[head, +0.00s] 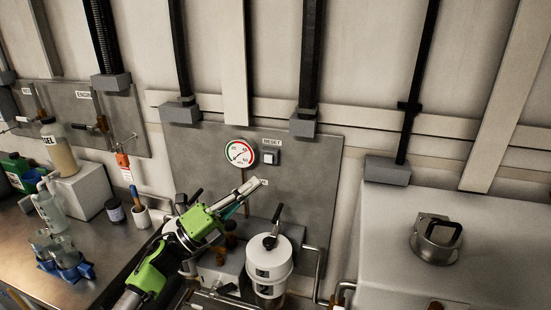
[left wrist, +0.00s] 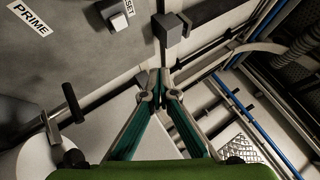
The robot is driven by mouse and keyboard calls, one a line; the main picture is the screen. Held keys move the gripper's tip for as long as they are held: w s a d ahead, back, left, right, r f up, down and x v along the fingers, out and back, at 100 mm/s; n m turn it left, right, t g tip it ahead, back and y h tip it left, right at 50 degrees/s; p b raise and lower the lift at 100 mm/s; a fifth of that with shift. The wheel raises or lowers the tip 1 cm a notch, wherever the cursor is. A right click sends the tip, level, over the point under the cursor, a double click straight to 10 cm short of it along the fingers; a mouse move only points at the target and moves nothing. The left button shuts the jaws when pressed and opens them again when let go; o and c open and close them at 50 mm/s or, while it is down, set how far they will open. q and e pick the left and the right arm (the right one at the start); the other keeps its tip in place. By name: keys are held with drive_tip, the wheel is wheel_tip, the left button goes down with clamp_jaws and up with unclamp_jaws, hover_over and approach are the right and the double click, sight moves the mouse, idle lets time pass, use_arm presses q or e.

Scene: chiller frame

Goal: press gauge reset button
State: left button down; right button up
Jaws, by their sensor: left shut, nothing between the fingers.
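The reset button (head: 271,157) is a small pale square in a dark frame on the grey wall panel (head: 300,185), under a RESET label (head: 272,142). A round gauge (head: 239,153) with a red and green rim is left of it. My left gripper (head: 262,184) is shut and empty, below the button in the head view. In the left wrist view, its closed fingertips (left wrist: 160,73) are apart from the button (left wrist: 118,22), which shows up and to the left, its label partly cut off. My right gripper is in neither view.
A white canister (head: 269,262) with a black handle stands below the gripper. Grey conduit boxes (head: 303,123) sit along the panel's top. A PRIME label (left wrist: 30,18) shows in the left wrist view. Bottles and a blue rack (head: 70,270) stand on the left bench.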

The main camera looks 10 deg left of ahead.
use_arm(q)
drive_tip(key=b, duration=0.5)
approach(269, 159)
drive_tip(key=w+d+r, duration=0.2)
drive_tip(key=d+r, duration=0.1)
drive_tip(key=d, duration=0.2)
drive_tip(key=shift+w, duration=0.35)
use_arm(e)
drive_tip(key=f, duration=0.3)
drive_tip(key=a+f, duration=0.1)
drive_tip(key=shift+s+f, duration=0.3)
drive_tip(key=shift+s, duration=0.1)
use_arm(q)
drive_tip(key=shift+r, duration=0.15)
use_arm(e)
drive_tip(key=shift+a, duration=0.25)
use_arm(q)
drive_tip(key=shift+w, duration=0.4)
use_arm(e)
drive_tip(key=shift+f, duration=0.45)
